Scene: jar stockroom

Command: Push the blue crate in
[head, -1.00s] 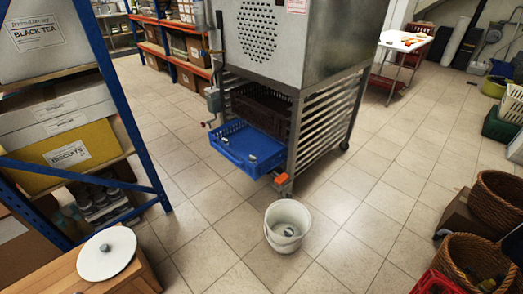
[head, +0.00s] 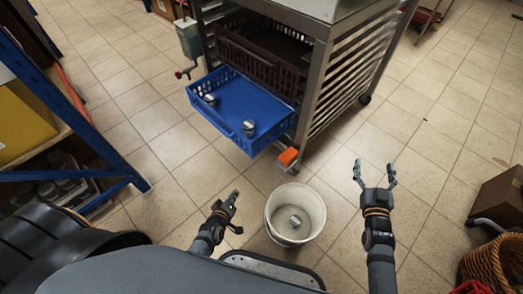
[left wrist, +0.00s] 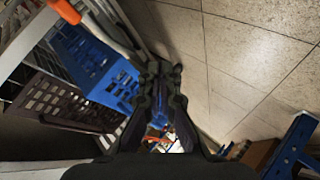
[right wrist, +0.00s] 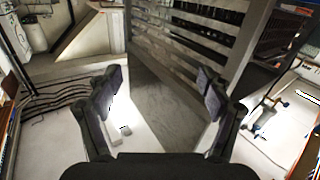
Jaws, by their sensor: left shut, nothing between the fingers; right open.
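The blue crate (head: 232,112) sticks out of the low front of a metal rack (head: 310,110), below a brown crate (head: 235,55). Two small grey-lidded jars are in it. It also shows in the left wrist view (left wrist: 88,57), beyond the fingers. My left gripper (head: 235,194) is shut and empty, in front of the crate and apart from it in the head view. My right gripper (head: 374,170) is open and empty, right of the crate and in front of the rack's side. The crate's back part is hidden inside the rack.
A white bucket (head: 297,234) with a small jar inside stands on the floor between my grippers. An orange block (head: 289,157) sits at the rack's near foot. Blue-framed shelving (head: 75,120) stands at left. A cardboard box (head: 497,200) and a wicker basket (head: 490,262) are at right.

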